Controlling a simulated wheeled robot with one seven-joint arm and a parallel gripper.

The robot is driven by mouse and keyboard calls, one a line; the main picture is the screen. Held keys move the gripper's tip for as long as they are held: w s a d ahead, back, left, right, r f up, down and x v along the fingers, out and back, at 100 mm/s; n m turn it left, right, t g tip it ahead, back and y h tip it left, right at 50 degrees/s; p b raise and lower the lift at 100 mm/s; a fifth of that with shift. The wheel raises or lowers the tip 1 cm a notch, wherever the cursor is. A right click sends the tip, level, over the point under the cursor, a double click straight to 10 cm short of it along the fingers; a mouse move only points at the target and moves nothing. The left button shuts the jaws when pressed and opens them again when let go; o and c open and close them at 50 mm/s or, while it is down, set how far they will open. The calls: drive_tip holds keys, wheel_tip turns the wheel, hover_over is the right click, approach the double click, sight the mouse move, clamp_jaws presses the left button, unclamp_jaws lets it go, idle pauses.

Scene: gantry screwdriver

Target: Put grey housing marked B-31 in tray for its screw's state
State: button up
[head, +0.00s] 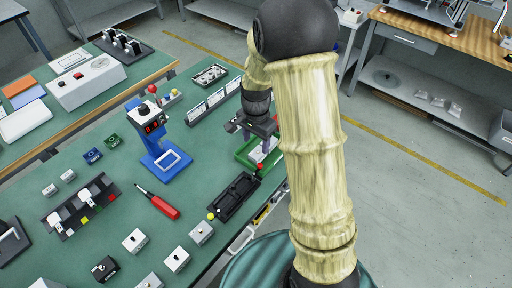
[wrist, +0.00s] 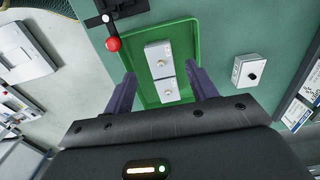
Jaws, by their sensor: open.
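My gripper (wrist: 163,93) is open in the wrist view, with its fingers apart over a green tray (wrist: 178,27). Two light grey housings, one (wrist: 158,54) farther and one (wrist: 168,90) nearer, lie end to end in the tray, between the fingers in the picture. I cannot tell whether the fingers touch anything. In the head view my gripper (head: 258,137) is at the green tray (head: 242,157), partly hiding it. Several grey housings stand on the front of the green table, including one (head: 135,240), another (head: 177,260) and another (head: 202,232). The B-31 marking is not legible.
A black tray (head: 232,200) with a red ball and yellow ball at its ends lies beside the green tray. A blue stand (head: 163,160) and red screwdriver (head: 164,207) are to the left. Another grey housing (wrist: 249,70) is outside the green tray in the wrist view.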

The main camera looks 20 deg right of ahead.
sight(256, 154)
wheel_tip(256, 154, up, 7)
drive_tip(key=shift+f+p, duration=0.15)
drive_tip(key=shift+p, duration=0.15)
idle(0.4)
drive_tip(key=s+r+n+t, duration=0.1)
drive_tip(key=s+n+t, duration=0.1)
drive_tip(key=s+n, duration=0.8)
drive_tip(key=s, duration=0.3)
drive_tip(key=shift+s+d+r+n+t, duration=0.2)
drive_tip(key=shift+s+d+n+t, duration=0.1)
drive_tip(key=shift+s+d+n, duration=0.1)
